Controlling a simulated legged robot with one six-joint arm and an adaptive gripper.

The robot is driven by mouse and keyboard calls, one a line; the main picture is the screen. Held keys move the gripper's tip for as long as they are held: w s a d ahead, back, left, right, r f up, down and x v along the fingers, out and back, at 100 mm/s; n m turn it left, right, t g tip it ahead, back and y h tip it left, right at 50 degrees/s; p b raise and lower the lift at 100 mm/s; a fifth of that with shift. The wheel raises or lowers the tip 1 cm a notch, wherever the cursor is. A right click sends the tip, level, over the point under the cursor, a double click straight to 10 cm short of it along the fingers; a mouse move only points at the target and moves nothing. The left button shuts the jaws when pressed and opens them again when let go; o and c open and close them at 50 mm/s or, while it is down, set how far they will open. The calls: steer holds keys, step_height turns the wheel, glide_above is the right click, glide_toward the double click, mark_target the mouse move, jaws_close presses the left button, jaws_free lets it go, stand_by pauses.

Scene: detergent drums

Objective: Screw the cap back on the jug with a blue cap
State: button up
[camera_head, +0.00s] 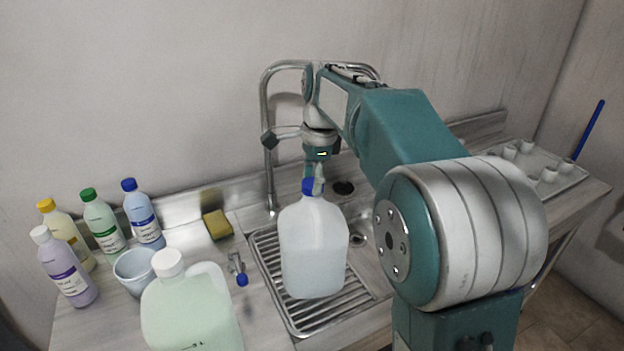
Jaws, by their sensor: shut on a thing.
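A translucent white jug (313,250) stands upright on the ribbed drainboard in the middle of the view. A blue cap (308,187) is at the top of its neck. My gripper (314,177) points down from above and is shut on the blue cap. The cap looks in line with the jug's mouth. I cannot tell from this view whether its threads are engaged. The gripper's fingers are small here and partly cover the cap.
A pale green jug with a white cap (185,305) stands at the front left. Several capped bottles (103,225), a white cup (134,272) and a yellow sponge (216,225) are left of the drainboard (272,262). A tall faucet (267,140) rises behind the jug. A tray of small cups (560,185) is at right.

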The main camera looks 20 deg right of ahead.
steer(key=m, duration=0.4)
steer(key=shift+f, duration=0.2)
steer(key=shift+m, duration=0.4)
steer(key=m, duration=0.3)
steer(key=shift+m+t, duration=0.4)
steer(key=shift+m+h, duration=0.3)
steer(key=shift+m, duration=0.7)
steer(key=shift+m, duration=0.8)
steer(key=m, duration=0.4)
steer(key=shift+f+h, duration=0.1)
steer(key=shift+h, duration=0.2)
